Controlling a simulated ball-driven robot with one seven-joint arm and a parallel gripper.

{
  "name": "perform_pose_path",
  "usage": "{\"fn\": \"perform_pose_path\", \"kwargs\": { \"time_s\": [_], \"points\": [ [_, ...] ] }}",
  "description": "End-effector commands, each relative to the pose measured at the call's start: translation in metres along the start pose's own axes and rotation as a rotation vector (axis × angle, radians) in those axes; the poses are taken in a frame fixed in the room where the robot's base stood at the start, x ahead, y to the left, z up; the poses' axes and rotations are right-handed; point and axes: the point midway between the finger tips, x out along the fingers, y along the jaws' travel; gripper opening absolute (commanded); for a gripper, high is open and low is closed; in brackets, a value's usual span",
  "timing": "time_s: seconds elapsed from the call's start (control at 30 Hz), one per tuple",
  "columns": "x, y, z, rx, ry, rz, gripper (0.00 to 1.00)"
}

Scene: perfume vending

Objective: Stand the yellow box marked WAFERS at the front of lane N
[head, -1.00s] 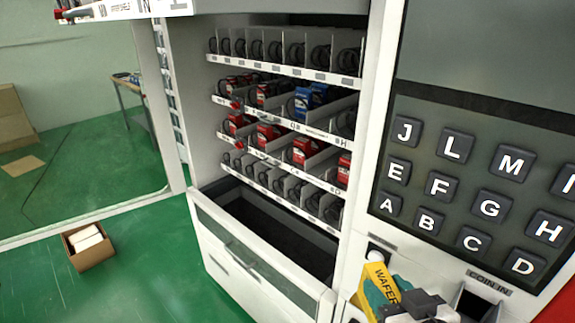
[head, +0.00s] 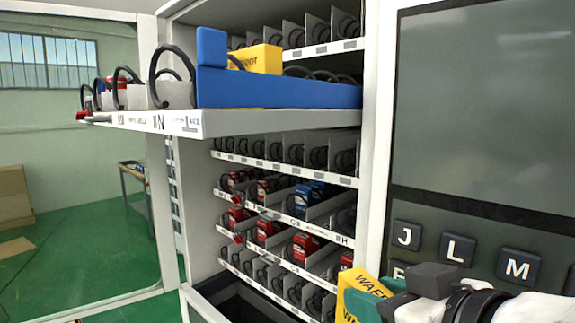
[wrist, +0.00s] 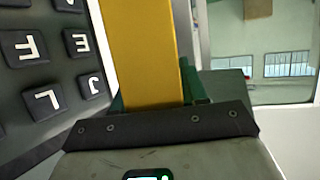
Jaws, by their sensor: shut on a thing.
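The yellow box marked WAFERS (head: 358,290) is at the bottom right of the head view, partly cut off by the frame edge. My gripper (head: 378,292) is shut on it, with green finger pads against the box. In the wrist view the yellow box (wrist: 140,55) stretches away from the green fingers (wrist: 192,85). Lane N is on the pulled-out upper shelf (head: 215,121), marked by an N label (head: 158,122) on its front edge. Black coils stand behind that edge. The box is to the right of the shelf and lower, apart from it.
A long blue piece (head: 290,90) with a blue block (head: 211,47) and a yellow box (head: 255,59) lies at the right of the pulled-out shelf. The keypad panel (head: 470,225) is close to my gripper. Lower shelves hold red and blue boxes. An open door frame (head: 150,90) stands left.

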Motion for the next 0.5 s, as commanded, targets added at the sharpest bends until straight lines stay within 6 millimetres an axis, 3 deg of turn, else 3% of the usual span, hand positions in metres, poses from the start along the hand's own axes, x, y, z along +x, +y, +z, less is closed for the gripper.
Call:
{"fn": "perform_pose_path", "kwargs": {
  "time_s": [0.5],
  "points": [
    [-0.018,-0.016,-0.069,-0.031,0.005,-0.068,0.08]
  ]
}}
